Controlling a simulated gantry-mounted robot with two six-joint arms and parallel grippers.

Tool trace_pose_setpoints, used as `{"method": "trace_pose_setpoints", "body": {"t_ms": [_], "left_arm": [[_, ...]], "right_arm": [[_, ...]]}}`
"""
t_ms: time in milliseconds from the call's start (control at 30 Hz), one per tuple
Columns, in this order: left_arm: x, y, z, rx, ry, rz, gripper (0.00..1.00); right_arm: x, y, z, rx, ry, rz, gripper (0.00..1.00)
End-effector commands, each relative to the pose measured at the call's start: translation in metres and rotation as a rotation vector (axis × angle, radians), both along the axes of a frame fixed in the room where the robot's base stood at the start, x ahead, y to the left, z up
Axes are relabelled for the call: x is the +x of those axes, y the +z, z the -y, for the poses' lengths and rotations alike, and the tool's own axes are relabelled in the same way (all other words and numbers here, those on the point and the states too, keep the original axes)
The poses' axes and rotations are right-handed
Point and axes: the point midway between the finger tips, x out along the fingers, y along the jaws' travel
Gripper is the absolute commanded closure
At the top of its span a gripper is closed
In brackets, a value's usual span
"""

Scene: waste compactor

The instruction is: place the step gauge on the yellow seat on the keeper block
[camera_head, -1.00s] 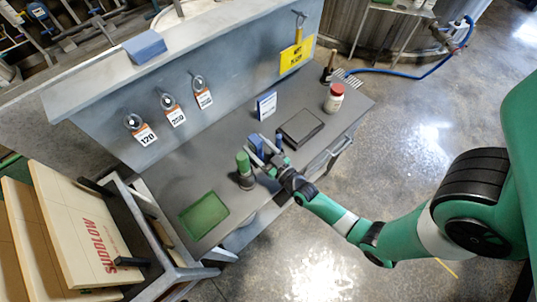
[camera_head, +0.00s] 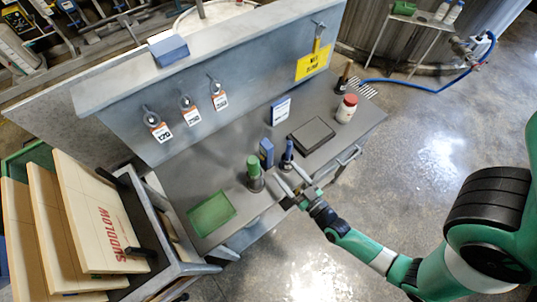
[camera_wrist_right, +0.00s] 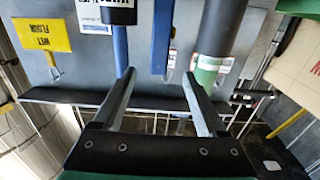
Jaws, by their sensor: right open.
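My right gripper (camera_head: 289,176) is open and empty at the bench's front edge, beside two upright tools. One has a green handle (camera_head: 253,166) on a dark round base; the other has a blue handle (camera_head: 287,153) and a dark base. A blue upright block (camera_head: 266,151) stands behind and between them. In the right wrist view, the open fingers (camera_wrist_right: 160,95) point toward the green-handled tool (camera_wrist_right: 222,35), the blue block (camera_wrist_right: 162,35) and the blue-handled tool (camera_wrist_right: 118,12). I cannot tell which thing is the step gauge. No yellow seat is distinguishable. My left gripper is out of view.
The grey bench holds a green tray (camera_head: 211,213), a dark flat box (camera_head: 311,134), a white sign (camera_head: 281,111) and a red-capped jar (camera_head: 346,108). Tagged rings hang on the back panel (camera_head: 240,90). Boxes (camera_head: 100,215) stand on a rack at left.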

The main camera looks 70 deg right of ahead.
Motion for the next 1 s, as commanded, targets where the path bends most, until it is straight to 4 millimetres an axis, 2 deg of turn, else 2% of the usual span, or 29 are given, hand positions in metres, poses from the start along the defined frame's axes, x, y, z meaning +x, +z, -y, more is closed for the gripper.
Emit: {"method": "trace_pose_setpoints", "body": {"t_ms": [167, 400, 667, 900, 1000], "left_arm": [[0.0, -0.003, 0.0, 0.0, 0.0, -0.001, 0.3], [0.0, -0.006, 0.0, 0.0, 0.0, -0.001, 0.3], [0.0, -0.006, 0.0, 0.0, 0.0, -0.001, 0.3], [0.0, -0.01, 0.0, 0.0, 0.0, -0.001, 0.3], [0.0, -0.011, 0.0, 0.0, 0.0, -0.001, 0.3]], "right_arm": [[0.012, 0.001, 0.007, -0.003, -0.002, 0.007, 0.25], [0.051, 0.001, 0.028, -0.003, -0.002, 0.006, 0.25], [0.062, 0.001, 0.034, -0.002, -0.001, 0.004, 0.25], [0.095, 0.002, 0.054, -0.003, -0.001, 0.005, 0.25], [0.102, 0.002, 0.058, -0.002, -0.001, 0.004, 0.25]]}}
